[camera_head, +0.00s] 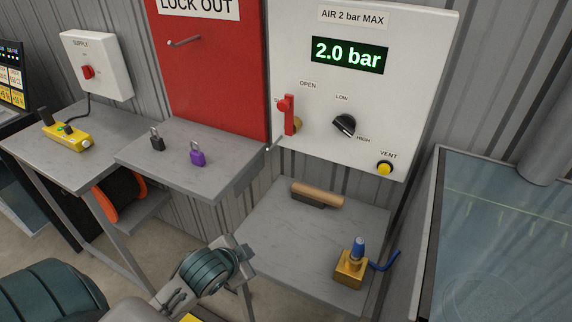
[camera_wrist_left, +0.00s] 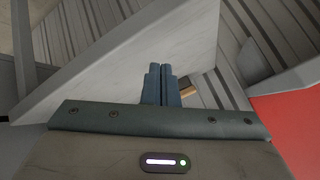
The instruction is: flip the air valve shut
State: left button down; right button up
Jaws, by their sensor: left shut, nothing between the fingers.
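The air valve (camera_head: 289,116) is a red lever on a brass body, on the white air panel (camera_head: 425,60). Its lever stands upright, its end up toward the OPEN label (camera_head: 308,85). The label to its left is mostly hidden by the lever. The display (camera_head: 347,55) reads 2.0 bar. My left gripper (camera_wrist_left: 160,70) is shut and empty, its two fingers side by side in the left wrist view. In the head view my left arm's end is low in the middle, below and left of the valve and apart from it. My right gripper is not in view.
Right of the valve are a black knob (camera_head: 344,125) and a yellow vent button (camera_head: 384,168). Below, a grey shelf (camera_head: 265,228) bears a wood-handled tool (camera_head: 318,194) and a brass fitting (camera_head: 351,268). Two padlocks lie on the left shelf (camera_head: 180,180) under the red board (camera_head: 212,75).

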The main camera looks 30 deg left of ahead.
aim_at(286, 119)
pick_arm(q)
jog(key=w+r+m+t+h, duration=0.2)
jog(key=w+r+m, duration=0.2)
jog(key=r, duration=0.5)
jog(key=w+r+m+t+h, duration=0.2)
jog(key=r+m, duration=0.4)
jog(key=r, duration=0.4)
jog(key=w+r+m+t+h, duration=0.2)
jog(key=w+r+m+t, duration=0.2)
jog(key=r, duration=0.5)
jog(key=shift+w+d+r+m, duration=0.2)
jog(key=shift+w+r+m, duration=0.2)
jog(key=shift+w, duration=0.5)
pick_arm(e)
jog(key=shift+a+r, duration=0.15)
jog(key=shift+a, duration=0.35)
pick_arm(q)
jog(key=shift+w, duration=0.1)
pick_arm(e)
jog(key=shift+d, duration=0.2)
